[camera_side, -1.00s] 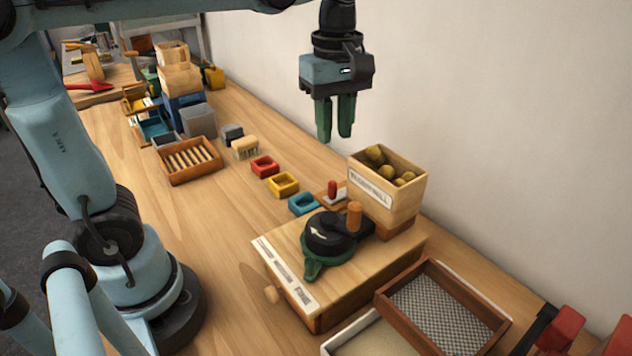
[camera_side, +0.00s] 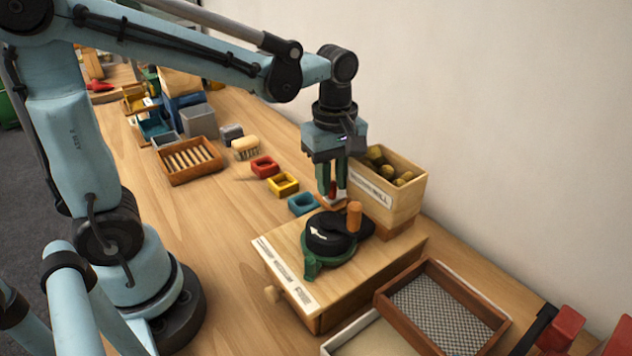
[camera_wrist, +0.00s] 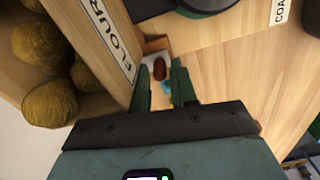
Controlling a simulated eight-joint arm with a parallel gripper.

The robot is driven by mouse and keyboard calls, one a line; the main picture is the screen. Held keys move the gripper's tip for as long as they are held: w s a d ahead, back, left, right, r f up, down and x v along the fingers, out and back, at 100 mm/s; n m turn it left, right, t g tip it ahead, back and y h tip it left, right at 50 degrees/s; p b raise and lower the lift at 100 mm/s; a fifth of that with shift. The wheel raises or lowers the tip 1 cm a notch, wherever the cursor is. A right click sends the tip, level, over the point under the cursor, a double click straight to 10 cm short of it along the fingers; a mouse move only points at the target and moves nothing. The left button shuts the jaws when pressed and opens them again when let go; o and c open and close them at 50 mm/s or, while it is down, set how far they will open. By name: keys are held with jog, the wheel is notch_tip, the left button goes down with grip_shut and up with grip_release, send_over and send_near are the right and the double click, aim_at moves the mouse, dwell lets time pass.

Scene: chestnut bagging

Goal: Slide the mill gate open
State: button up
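The mill (camera_side: 290,240) is a wooden box with a black and green rotary top, an orange-handled crank (camera_side: 354,216) and a wooden hopper (camera_side: 404,205) holding chestnuts. The gate's small red knob (camera_side: 333,188) stands on a pale plate beside the hopper. It also shows in the wrist view (camera_wrist: 160,71). My gripper (camera_side: 333,191) points down at the knob, its green fingers on either side of it. In the wrist view the fingers (camera_wrist: 162,68) are apart with the knob seen between them. Whether they touch it cannot be told.
The hopper wall (camera_wrist: 105,45) is close beside one finger, and the crank stands close in front. Blue (camera_side: 304,204), yellow (camera_side: 283,184) and red (camera_side: 265,167) small trays line the table to the left. A sieve (camera_side: 440,305) lies at the front right.

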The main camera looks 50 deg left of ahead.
jog(key=shift+c, duration=0.2)
grip_shut()
jog(key=shift+a, duration=1.6)
jog(key=shift+o, duration=0.2)
grip_release()
jog(key=shift+d, duration=0.1)
notch_tip(320, 180, up, 12)
